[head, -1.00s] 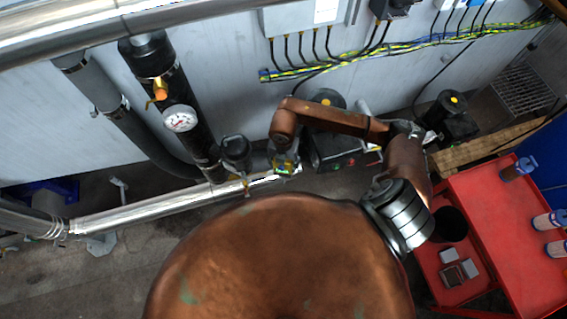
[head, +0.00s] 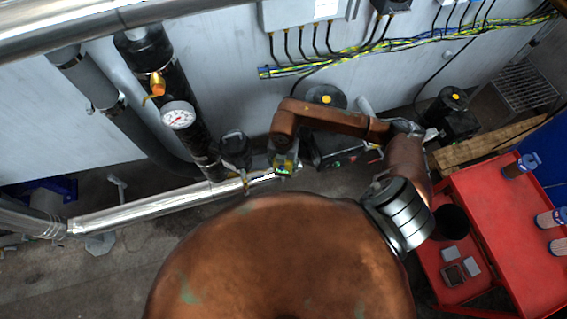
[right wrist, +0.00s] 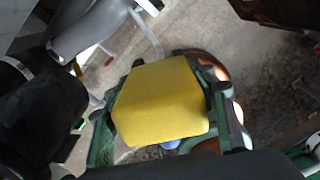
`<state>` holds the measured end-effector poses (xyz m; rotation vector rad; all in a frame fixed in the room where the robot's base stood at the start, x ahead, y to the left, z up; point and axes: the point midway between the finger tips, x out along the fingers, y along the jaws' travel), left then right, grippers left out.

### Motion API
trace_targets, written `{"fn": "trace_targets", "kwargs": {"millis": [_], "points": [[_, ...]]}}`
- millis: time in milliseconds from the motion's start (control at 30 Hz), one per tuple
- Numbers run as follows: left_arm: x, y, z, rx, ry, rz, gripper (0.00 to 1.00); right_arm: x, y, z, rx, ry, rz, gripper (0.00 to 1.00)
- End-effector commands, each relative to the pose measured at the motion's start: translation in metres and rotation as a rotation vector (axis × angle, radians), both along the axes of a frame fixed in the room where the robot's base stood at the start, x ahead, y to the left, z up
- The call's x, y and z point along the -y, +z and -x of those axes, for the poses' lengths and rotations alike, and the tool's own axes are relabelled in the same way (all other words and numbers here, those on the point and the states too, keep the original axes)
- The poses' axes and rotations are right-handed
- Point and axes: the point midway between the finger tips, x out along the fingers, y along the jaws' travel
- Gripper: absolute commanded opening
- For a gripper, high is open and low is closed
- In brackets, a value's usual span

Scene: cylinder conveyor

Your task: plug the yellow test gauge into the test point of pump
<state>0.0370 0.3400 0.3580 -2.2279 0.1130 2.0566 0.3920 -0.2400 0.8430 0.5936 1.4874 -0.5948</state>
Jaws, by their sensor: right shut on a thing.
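The yellow test gauge (right wrist: 160,100) fills the middle of the right wrist view as a yellow block. My right gripper (right wrist: 165,128) has its green fingers on both sides of it and is shut on it. In the head view my right gripper (head: 284,162) points down near the floor pipe, beside a dark upright fitting (head: 235,150). A dark pump-like unit with a yellow-marked top (head: 326,97) stands behind my right arm and is partly hidden by it. I cannot make out the test point. My left gripper is not in view.
A silver pipe (head: 150,203) runs low along the floor. A black pipe with a round dial (head: 178,115) stands to the left. A red cart (head: 490,230) with several containers is at the right. Another dark unit with a yellow top (head: 452,112) stands near a wooden pallet (head: 485,150).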

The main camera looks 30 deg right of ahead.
Motion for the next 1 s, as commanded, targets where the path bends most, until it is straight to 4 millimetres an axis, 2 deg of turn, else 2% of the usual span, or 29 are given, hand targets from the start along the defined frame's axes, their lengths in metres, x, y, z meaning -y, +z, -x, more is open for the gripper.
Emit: {"fn": "trace_targets", "kwargs": {"millis": [167, 200, 467, 800, 867, 1000], "points": [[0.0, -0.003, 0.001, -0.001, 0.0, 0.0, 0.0, 0.0, -0.005, 0.0, -0.001, 0.0, 0.001, 0.19], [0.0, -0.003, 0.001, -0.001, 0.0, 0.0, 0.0, 0.0, -0.005, 0.0, -0.001, 0.0, 0.001, 0.53], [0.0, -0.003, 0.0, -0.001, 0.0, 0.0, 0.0, 0.0, -0.004, 0.0, -0.001, 0.0, 0.001, 0.71], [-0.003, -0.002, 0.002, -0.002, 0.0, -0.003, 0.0, 0.0, -0.002, 0.0, 0.0, 0.0, 0.001, 0.72], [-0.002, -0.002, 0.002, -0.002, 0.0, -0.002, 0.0, 0.0, 0.003, -0.001, 0.001, -0.001, 0.001, 0.72], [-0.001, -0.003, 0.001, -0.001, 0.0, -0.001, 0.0, 0.001, 0.025, -0.001, 0.004, 0.001, 0.002, 0.72]]}}
